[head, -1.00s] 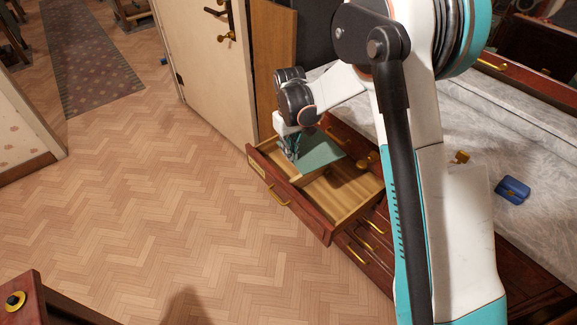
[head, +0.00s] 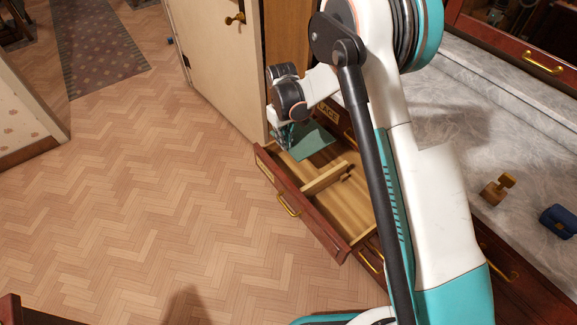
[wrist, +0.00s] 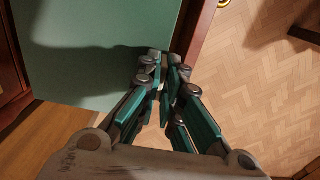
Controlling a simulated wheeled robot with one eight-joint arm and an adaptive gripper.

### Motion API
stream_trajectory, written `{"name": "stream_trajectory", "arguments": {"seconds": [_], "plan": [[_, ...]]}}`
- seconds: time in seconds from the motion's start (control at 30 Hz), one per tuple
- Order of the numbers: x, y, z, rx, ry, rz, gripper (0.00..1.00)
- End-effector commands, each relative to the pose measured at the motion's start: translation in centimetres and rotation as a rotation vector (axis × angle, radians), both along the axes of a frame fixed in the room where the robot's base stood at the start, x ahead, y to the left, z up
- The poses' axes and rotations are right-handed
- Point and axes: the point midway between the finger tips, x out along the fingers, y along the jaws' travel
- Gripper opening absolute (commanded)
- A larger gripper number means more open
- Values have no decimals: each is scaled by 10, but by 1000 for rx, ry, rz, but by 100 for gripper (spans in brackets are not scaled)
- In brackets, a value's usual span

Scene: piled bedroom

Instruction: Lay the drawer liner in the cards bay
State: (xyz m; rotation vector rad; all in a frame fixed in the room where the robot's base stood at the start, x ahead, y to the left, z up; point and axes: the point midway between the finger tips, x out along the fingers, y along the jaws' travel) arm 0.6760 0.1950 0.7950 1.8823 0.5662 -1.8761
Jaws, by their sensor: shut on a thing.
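The drawer liner (head: 312,141) is a flat green sheet at the far-left end of the open drawer (head: 312,213). It also fills the upper left of the wrist view (wrist: 90,60). My gripper (head: 284,140) is shut on the liner's edge near the drawer front; its fingertips meet there in the wrist view (wrist: 165,62). A wooden divider (head: 326,178) splits the drawer into a far bay, under the liner, and a bare near bay (head: 348,205). A label (head: 264,168) on the drawer front by the far bay is too small to read. I cannot tell whether the liner touches the bottom.
A drawer front labelled LACE (head: 327,113) is behind the liner. A cream door (head: 212,70) stands close at left. A brass-coloured object (head: 497,190) and a blue object (head: 560,221) lie on the marble top. The parquet floor (head: 170,200) is clear.

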Motion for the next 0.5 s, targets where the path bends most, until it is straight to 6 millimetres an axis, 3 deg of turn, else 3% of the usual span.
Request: {"name": "stream_trajectory", "arguments": {"seconds": [0.03, 0.3, 0.5], "plan": [[0, 0, -18, 0, 0, 0, 0], [0, 0, -82, 0, 0, 0, 0], [0, 0, -110, 0, 0, 0, 0]]}}
